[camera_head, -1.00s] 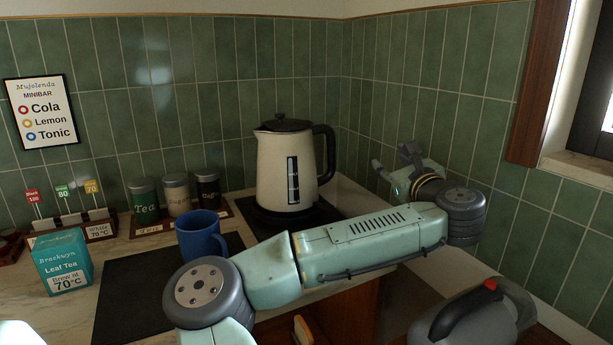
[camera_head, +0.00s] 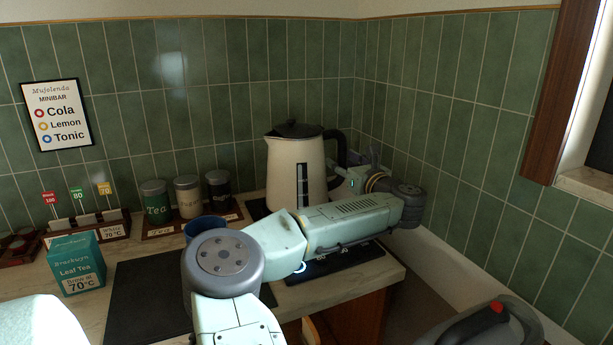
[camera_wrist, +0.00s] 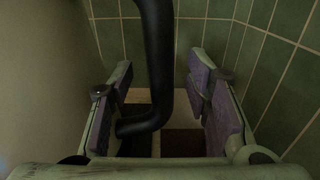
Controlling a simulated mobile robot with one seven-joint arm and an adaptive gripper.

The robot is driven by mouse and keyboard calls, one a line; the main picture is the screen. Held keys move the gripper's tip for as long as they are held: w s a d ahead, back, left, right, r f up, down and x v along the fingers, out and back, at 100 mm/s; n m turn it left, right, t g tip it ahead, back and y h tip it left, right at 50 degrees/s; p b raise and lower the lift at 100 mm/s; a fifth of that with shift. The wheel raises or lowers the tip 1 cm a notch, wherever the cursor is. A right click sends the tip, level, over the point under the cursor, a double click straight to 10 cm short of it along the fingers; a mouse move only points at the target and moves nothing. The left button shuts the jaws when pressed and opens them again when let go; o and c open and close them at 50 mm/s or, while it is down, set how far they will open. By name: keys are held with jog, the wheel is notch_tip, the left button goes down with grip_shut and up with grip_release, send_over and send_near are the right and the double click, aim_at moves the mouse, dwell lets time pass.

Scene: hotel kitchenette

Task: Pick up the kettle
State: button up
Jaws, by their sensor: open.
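The cream kettle (camera_head: 287,172) with a black lid and a black handle (camera_head: 339,150) stands upright at the back of the counter, its spout to the left. My gripper (camera_head: 357,160) is at the kettle's right side, by the handle. In the wrist view my gripper (camera_wrist: 166,108) is open, with a purple-padded finger on each side of the black handle (camera_wrist: 157,60). The handle runs down between the fingers, nearer the left one, and neither pad clearly presses on it. The kettle's body (camera_wrist: 40,70) fills the left of that view. My arm hides the kettle's lower right part.
A blue mug (camera_head: 205,226), mostly hidden by my arm, stands left of the kettle. Three canisters (camera_head: 187,197) stand behind it, and a tea box (camera_head: 77,263) is at the left. Green tiled walls (camera_head: 450,120) close in behind and to the right.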

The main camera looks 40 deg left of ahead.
jog(key=shift+w+a, duration=0.2)
jog(key=shift+a, duration=0.25)
grip_shut()
dwell(0.3)
dwell(0.4)
jog(key=shift+r, duration=0.1)
